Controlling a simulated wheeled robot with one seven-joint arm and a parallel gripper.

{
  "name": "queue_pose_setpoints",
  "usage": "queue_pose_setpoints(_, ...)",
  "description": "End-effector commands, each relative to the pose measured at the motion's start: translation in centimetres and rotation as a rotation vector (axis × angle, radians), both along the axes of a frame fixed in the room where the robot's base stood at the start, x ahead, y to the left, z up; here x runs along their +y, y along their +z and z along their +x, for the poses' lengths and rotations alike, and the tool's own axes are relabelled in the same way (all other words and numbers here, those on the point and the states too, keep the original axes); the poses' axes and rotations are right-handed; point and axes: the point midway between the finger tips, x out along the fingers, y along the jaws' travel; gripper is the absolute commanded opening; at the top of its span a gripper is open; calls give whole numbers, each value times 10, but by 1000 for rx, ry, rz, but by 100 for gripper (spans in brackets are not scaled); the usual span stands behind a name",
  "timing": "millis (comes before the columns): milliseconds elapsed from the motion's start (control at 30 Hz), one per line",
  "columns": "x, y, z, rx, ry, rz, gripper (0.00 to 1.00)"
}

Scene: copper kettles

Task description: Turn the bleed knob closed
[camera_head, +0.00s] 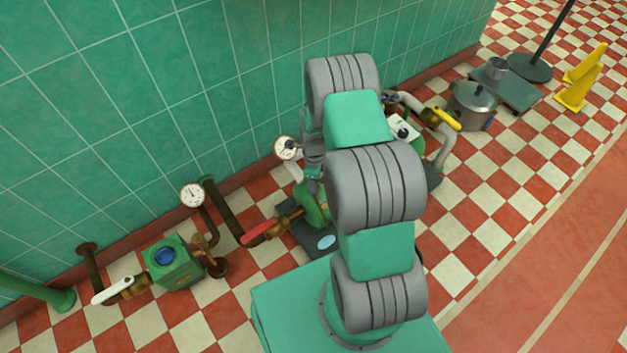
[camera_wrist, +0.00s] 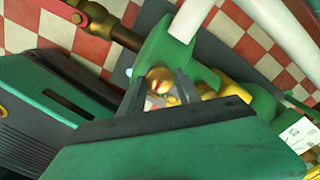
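In the wrist view, my gripper (camera_wrist: 159,84) has its two dark fingers apart, over the green pump body (camera_wrist: 168,48). A small round brass part with a red mark (camera_wrist: 160,74) shows between the fingers; it may be the bleed knob, but I cannot tell for sure. I cannot see either finger pressing on it. In the head view my arm hides most of the pump, and the fingertips are not clear there. Part of the green pump (camera_head: 314,204) shows left of my arm.
A red-handled valve (camera_head: 262,232) and a dial gauge (camera_head: 286,147) are beside the pump. A green box with a blue knob (camera_head: 166,257) and a white-handled valve (camera_head: 112,290) stand left. A yellow-handled valve (camera_head: 446,119) and a pot (camera_head: 471,106) are right. The tiled wall is close behind.

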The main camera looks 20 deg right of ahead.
Motion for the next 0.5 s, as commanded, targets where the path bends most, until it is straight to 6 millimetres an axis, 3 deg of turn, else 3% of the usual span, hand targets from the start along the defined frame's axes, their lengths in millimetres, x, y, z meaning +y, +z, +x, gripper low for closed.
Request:
queue_pose_setpoints(200,1,0,0,-1,2,1,58)
queue_pose_setpoints(500,1,5,1,-2,4,1,59)
